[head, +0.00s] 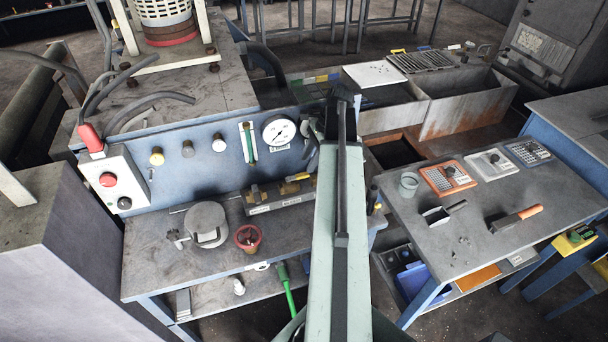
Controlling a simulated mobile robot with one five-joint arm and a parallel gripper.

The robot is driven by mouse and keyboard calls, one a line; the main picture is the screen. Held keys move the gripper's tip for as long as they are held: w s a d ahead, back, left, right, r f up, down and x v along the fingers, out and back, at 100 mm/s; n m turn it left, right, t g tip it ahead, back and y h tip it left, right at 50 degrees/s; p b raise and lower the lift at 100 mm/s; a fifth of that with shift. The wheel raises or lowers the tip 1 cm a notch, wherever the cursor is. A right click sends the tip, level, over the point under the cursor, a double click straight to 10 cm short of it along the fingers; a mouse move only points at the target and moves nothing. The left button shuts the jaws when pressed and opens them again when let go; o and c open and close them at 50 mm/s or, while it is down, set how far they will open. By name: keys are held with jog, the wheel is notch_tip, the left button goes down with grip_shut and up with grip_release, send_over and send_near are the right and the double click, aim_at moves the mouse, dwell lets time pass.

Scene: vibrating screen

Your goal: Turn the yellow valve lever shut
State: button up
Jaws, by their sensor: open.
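A small yellow lever (297,177) sits on top of a grey metal valve block (281,197) on the workbench, left of my arm. The lever looks to lie roughly along the block's length, but it is too small to tell its exact angle. The right end of the block runs up to the edge of my arm and may be partly hidden by it.
A blue panel with a pressure gauge (279,131) and knobs stands behind the block. A grey round pot (207,224) and a red cup (249,238) stand on the bench to the left. A side table (440,240) with trays and tools stands to the right.

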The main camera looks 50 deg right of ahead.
aim_at(301, 174)
jog(key=b+x, duration=0.3)
jog(key=x, duration=0.2)
jog(key=shift+r, duration=0.1)
grip_shut()
dwell(1.2)
